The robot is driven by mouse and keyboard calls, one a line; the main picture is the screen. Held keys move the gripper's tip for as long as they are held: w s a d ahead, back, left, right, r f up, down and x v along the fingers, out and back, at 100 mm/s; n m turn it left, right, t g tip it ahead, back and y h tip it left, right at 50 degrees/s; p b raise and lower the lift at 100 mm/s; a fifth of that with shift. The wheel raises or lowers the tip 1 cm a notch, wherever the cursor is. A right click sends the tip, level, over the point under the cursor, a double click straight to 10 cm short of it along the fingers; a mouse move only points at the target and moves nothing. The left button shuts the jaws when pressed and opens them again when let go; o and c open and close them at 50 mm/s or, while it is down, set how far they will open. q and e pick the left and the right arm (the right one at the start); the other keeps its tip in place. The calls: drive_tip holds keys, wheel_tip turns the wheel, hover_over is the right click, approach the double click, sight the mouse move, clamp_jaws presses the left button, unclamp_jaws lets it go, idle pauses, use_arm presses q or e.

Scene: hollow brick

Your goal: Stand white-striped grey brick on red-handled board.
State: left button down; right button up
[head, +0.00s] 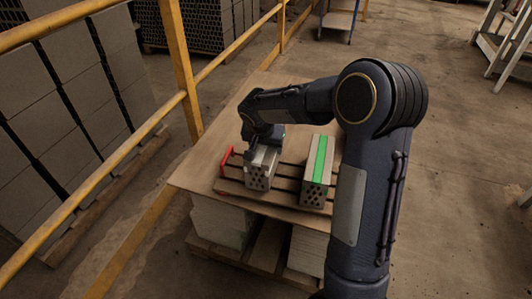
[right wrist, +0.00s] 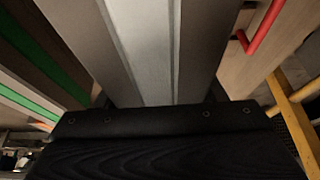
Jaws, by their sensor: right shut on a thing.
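The white-striped grey brick (head: 261,174) is at the left part of the slatted wooden board (head: 229,187), its hollow end facing me. It looks upright and level; whether its underside touches the slats I cannot tell. The board's red handle (head: 226,162) is just left of the brick. My right gripper (head: 264,146) is shut on the brick from above. In the right wrist view the brick (right wrist: 155,50) fills the middle, with a pale stripe along it, and the red handle (right wrist: 262,28) shows at upper right. My left gripper is not in view.
A green-striped hollow brick (head: 317,173) stands at the board's right part, with a gap between the bricks. The board lies on a brown sheet over a brick stack (head: 222,222). A yellow railing (head: 176,60) runs along the left. The sheet behind the board is bare.

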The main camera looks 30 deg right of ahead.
drive_tip(key=shift+f, duration=1.1)
drive_tip(key=shift+f+b, duration=0.15)
drive_tip(key=shift+b, duration=0.15)
drive_tip(key=o, duration=1.3)
drive_tip(key=shift+f, duration=0.15)
drive_tip(key=o, duration=0.4)
